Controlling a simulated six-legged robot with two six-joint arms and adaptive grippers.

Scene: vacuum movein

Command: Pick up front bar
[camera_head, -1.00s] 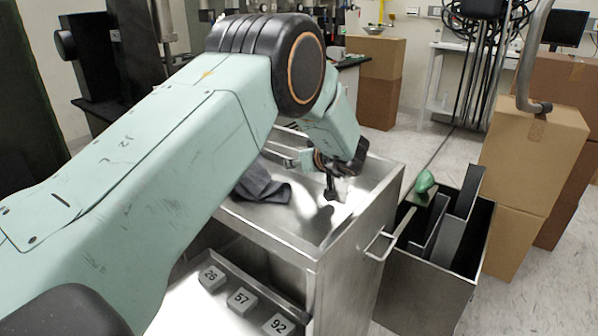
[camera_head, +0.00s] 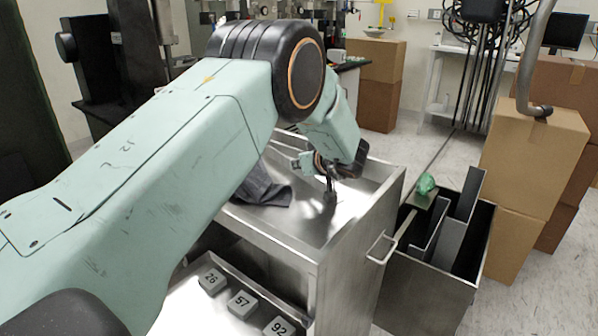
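My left arm reaches in from the left, and its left gripper (camera_head: 329,186) points down just above the steel top of the cart. The fingers are small and dark, and I cannot tell whether they are open or shut. A grey metal bin (camera_head: 428,285) to the right of the cart holds several long metal pieces standing tilted. One is a tall channel-shaped bar (camera_head: 466,203); a narrower bar (camera_head: 403,226) leans at the bin's near left side. I cannot tell which is the front bar. My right gripper is not in view.
The steel cart (camera_head: 279,241) has a raised rim and a side handle (camera_head: 381,248). A dark cloth (camera_head: 263,188) lies on its top. A green lump (camera_head: 427,184) sits above the bin. Numbered blocks (camera_head: 241,303) lie on the lower shelf. Cardboard boxes (camera_head: 535,155) stand right.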

